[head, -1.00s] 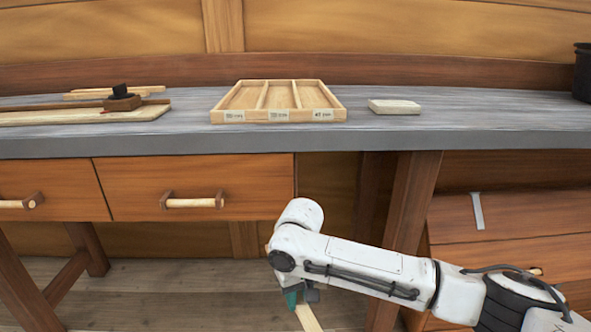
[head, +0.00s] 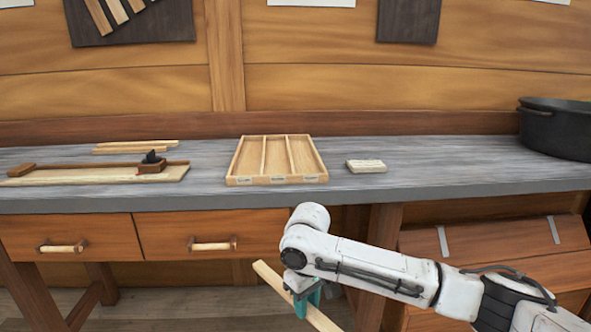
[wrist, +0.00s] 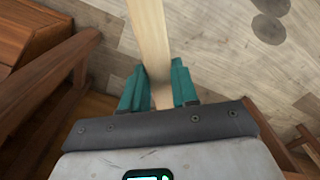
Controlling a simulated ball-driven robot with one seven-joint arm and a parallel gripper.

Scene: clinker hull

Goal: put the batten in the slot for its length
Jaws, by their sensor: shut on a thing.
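A pale wooden batten (head: 268,275) is held in my gripper (head: 305,302), below and in front of the bench edge. It slants down to the right in the head view. In the wrist view the batten (wrist: 150,45) runs between the two teal fingers of my gripper (wrist: 160,92), its far end out of frame. A shallow wooden tray (head: 277,180) with three long slots side by side stands on the bench, above and beyond my gripper. Each slot has a small label on the front wall, too small to read. The slots look empty.
A small pale block (head: 366,166) lies right of the tray. A black pot (head: 556,130) stands at the far right. A board with a wooden tool (head: 95,174) and loose strips (head: 135,147) lie at left. Drawers with handles (head: 212,244) front the bench.

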